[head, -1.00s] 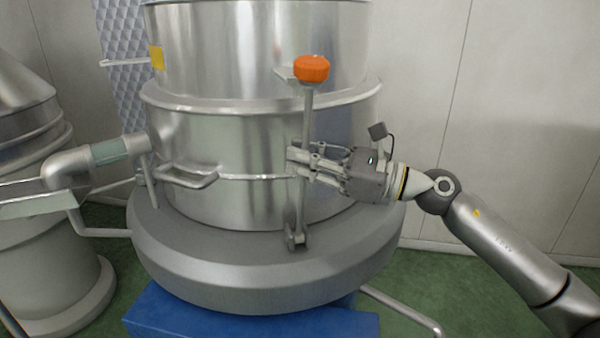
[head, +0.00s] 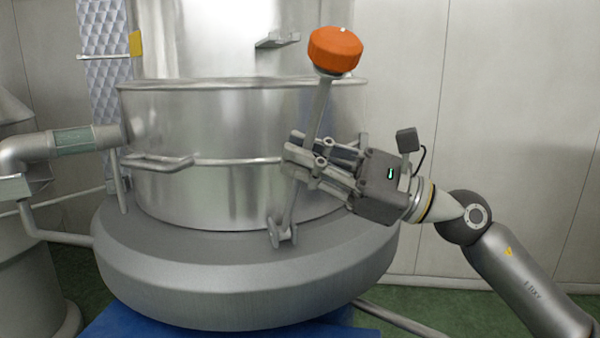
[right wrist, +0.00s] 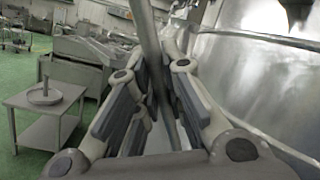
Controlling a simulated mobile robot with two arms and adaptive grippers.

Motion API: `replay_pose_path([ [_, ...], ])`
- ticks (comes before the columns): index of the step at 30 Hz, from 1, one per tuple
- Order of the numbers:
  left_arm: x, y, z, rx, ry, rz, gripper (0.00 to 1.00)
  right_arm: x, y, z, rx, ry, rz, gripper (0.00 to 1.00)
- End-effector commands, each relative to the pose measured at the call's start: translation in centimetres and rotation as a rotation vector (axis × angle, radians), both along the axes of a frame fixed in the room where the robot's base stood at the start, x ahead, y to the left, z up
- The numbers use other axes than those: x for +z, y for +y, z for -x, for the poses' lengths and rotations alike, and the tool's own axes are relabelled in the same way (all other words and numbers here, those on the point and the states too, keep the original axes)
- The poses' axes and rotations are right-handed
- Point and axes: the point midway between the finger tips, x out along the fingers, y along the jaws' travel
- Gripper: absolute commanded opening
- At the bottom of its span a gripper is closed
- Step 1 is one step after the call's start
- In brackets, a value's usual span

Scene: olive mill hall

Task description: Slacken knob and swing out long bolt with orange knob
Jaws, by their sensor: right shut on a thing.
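The long bolt (head: 325,105) with the orange knob (head: 335,50) leans out from the steel drum (head: 220,130), its top tilted to the right and toward me. Its foot sits in a hinge bracket (head: 283,234) on the grey base ring. The knob is clear of the lug (head: 278,40) on the upper drum. My right gripper (head: 300,160) is shut on the bolt's rod about midway along it. In the right wrist view the rod (right wrist: 150,50) runs between the fingers (right wrist: 152,95). My left gripper is not in view.
A side handle (head: 165,163) and a pipe with a glass section (head: 72,142) stick out at the drum's left. A blue base (head: 130,322) lies below. A small steel table (right wrist: 48,105) stands away across the green floor.

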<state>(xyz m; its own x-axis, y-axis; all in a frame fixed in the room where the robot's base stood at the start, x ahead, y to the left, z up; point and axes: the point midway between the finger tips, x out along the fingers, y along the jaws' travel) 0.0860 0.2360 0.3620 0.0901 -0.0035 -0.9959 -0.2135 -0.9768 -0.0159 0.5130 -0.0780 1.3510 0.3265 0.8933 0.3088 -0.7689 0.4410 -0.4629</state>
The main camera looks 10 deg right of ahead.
Motion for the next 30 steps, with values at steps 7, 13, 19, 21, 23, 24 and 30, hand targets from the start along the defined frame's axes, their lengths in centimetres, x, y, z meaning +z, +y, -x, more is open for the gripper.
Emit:
replay_pose_path([
  [7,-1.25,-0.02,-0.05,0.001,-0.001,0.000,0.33,-0.46,-0.06,0.48,0.000,-0.028,-0.002,0.00],
  [13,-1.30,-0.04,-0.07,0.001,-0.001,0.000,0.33,-0.39,-0.07,0.54,0.000,-0.031,-0.003,0.00],
  [19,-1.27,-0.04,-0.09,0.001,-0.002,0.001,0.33,-0.38,-0.08,0.53,0.000,-0.030,-0.003,0.00],
  [21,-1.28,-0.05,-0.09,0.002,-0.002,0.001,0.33,-0.38,-0.08,0.53,0.000,-0.030,-0.003,0.13],
  [23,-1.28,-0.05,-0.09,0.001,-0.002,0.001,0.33,-0.38,-0.08,0.53,0.000,-0.030,-0.003,0.20],
  [24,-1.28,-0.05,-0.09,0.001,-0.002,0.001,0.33,-0.38,-0.08,0.52,0.000,-0.030,-0.003,0.26],
  [30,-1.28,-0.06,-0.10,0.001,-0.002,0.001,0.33,-0.38,-0.08,0.52,-0.001,-0.030,-0.004,0.32],
])
